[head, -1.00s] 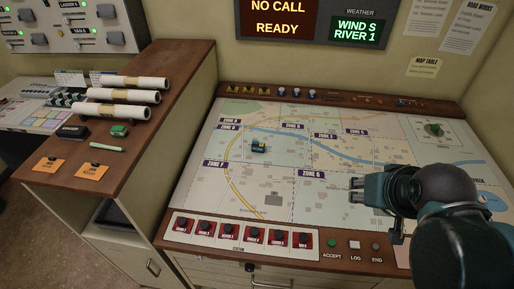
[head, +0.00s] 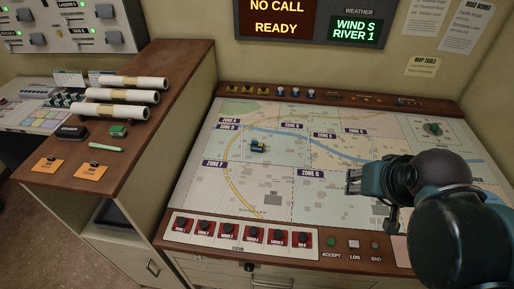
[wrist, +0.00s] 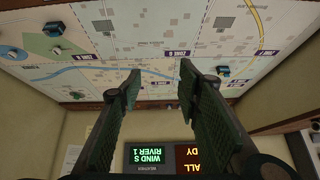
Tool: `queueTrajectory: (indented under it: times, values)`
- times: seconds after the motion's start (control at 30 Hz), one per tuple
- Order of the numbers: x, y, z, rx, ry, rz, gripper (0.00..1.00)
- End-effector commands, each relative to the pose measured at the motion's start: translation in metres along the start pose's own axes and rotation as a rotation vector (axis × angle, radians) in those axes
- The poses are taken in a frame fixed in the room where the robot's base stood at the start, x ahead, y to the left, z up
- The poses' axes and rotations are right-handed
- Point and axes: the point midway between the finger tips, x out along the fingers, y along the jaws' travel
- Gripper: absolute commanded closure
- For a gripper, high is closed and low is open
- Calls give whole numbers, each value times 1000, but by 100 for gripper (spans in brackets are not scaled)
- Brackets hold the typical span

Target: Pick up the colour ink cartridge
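A small dark block with blue and yellow parts (head: 259,146), which looks like the colour ink cartridge, lies on the map table (head: 270,200), left of the middle of the map. In the wrist view the small block (wrist: 222,72) shows beyond and to the right of my fingertips. My gripper (head: 353,182) is above the right half of the map, to the right of the block and clear of it. In the wrist view its two fingers (wrist: 160,72) are apart with nothing between them. The block's fine markings are too small to read.
A row of red-framed black knobs (head: 240,235) lines the table's front edge. Small switches and lamps (head: 283,92) line the back edge. A green knob (head: 434,129) is at the back right. Rolled papers (head: 115,97) lie on the left counter. The map between block and gripper is clear.

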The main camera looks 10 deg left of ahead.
Motion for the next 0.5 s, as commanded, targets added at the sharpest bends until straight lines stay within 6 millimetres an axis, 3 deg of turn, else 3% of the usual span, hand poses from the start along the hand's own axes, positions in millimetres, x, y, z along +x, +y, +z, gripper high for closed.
queueTrajectory:
  times: [0.5]
  values:
    - [18, -31, -68, 238, -93, -11, 66]
